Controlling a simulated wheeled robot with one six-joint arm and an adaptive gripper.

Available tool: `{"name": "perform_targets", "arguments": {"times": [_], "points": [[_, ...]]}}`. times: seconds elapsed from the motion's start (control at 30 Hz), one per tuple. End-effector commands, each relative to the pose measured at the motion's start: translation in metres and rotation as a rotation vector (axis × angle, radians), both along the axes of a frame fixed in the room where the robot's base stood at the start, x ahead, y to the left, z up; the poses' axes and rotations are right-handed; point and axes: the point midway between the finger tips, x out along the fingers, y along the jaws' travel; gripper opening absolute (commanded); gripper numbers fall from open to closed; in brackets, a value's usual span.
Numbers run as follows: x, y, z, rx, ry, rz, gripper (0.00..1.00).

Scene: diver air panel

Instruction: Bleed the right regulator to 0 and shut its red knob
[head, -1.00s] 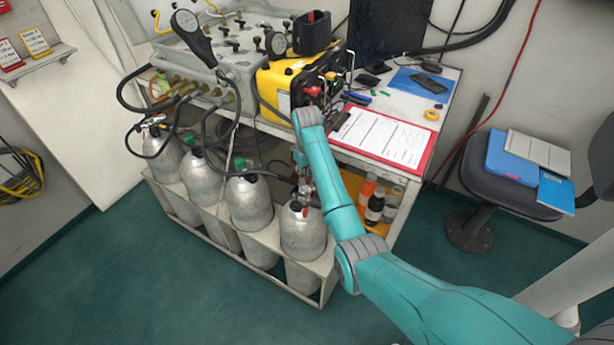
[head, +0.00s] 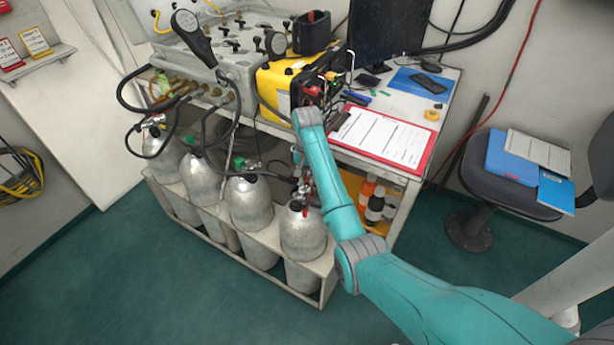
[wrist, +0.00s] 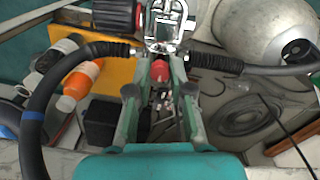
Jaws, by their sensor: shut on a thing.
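In the wrist view my gripper (wrist: 165,52) is shut on a silver metal part of the regulator (wrist: 166,24). A red knob (wrist: 162,75) shows between its fingers; whether they touch it I cannot tell. Black hoses run from beside the fingers to the left and right. A black and red knob (wrist: 118,14) is just left of the silver part. In the head view my gripper (head: 303,188) is at the valve of the rightmost silver cylinder (head: 303,240), with a little red visible there. My arm partly covers this spot. No readable gauge value shows.
Several cylinders stand in a grey rack (head: 318,285). Hoses loop in front of the grey panel (head: 215,75). The yellow unit (head: 290,75) and red clipboard (head: 385,138) rest on the table. Bottles (head: 375,205) stand right of the gripper. The floor in front is clear.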

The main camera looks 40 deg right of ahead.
Motion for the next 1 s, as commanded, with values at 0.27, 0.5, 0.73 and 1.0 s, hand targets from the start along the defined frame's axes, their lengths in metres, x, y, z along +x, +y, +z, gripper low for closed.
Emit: {"name": "perform_targets", "arguments": {"times": [0.27,0.5,0.73,1.0], "points": [[0.0002,0.0006,-0.0003,0.001,0.001,-0.022,0.0],[0.0002,0.0006,-0.0003,0.001,0.001,-0.022,0.0],[0.0002,0.0004,-0.0001,0.0,0.0,-0.021,0.47],[0.0002,0.0001,0.0,0.0,0.0,-0.01,0.47]]}}
